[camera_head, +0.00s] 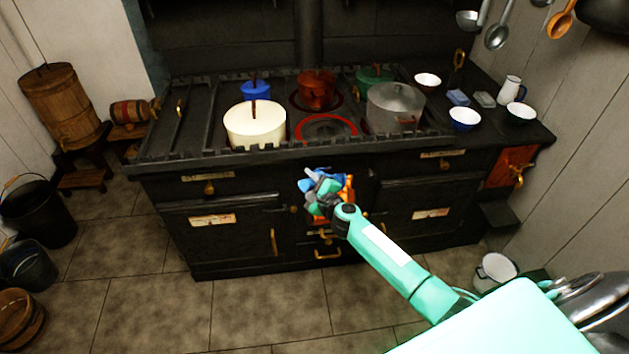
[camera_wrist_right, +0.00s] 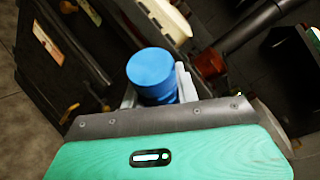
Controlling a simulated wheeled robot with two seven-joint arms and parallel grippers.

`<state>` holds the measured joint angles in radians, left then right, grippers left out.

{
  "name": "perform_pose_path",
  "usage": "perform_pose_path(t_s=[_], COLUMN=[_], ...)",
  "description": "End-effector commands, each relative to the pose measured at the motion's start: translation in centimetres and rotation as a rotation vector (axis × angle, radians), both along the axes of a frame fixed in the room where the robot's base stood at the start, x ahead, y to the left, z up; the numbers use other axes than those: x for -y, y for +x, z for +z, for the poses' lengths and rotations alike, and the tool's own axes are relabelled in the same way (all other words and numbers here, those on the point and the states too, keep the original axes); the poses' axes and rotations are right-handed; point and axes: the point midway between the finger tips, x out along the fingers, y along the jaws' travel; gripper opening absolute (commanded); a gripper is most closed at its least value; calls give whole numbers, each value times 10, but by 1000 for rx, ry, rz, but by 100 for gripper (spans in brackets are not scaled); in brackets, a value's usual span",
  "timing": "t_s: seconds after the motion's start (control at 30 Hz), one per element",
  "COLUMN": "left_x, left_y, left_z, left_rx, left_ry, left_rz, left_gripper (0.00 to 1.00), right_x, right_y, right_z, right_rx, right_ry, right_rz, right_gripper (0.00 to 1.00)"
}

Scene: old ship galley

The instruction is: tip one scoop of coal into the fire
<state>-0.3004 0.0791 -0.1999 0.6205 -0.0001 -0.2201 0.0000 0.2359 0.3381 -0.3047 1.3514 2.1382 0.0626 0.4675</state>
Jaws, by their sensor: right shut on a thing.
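My right gripper (camera_head: 322,190) is at the front of the black stove (camera_head: 290,160), before its middle opening. It is shut on a blue, round-ended thing (camera_wrist_right: 152,76), which looks like the handle of the scoop; blue also shows beside the gripper in the head view (camera_head: 308,184). The scoop's pan is hidden, so I cannot tell whether it holds coal or how it is tilted. The orange glow of the fire (camera_head: 348,188) shows just behind the gripper, partly covered by it. My left gripper is not in view.
Pots stand on the stove top, including a cream pot (camera_head: 254,127) and a grey pot (camera_head: 395,108). Stove doors flank the opening. A white pail (camera_head: 495,268) stands on the floor at right, dark buckets (camera_head: 38,215) at left. The tiled floor (camera_head: 260,312) before the stove is clear.

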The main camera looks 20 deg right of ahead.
Motion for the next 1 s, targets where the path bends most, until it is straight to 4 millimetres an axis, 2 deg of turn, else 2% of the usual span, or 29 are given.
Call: perform_pose_path(t_s=[0.03, 0.7, 1.0], left_x=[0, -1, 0], left_y=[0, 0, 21], left_z=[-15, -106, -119], left_rx=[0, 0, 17], left_ry=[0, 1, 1], left_rz=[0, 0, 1], left_gripper=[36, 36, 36], right_x=[-6, -70, -88], right_y=[-4, -46, -58], right_z=[-8, -26, -27], right_rx=[17, 198, 250], right_ry=[-20, -291, -371], right_rz=[0, -2, -2], right_gripper=[3, 3, 3])
